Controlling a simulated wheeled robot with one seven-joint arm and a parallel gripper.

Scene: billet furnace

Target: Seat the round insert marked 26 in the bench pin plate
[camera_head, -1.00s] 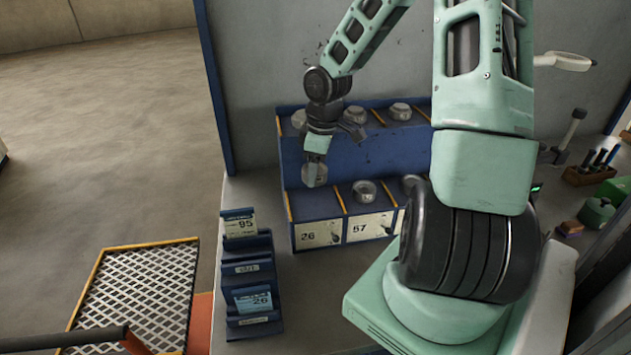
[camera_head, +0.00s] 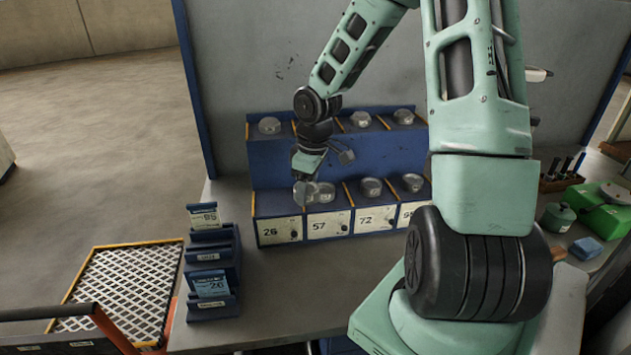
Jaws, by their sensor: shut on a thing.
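My gripper (camera_head: 304,181) hangs fingers-down at the front of the blue rack, near the border of the compartments labelled 26 and 57. It is shut on a grey round metal insert (camera_head: 302,195); any number on it is too small to read. The compartment labelled 26 (camera_head: 282,231) looks empty. Other round inserts sit in the lower row, one behind label 57 (camera_head: 325,190) and one behind label 72 (camera_head: 371,187). I cannot make out the bench pin plate.
The blue rack (camera_head: 262,165) also holds several inserts on its upper row. A mesh-topped stand (camera_head: 122,288) is further left. Bare bench lies before the rack.

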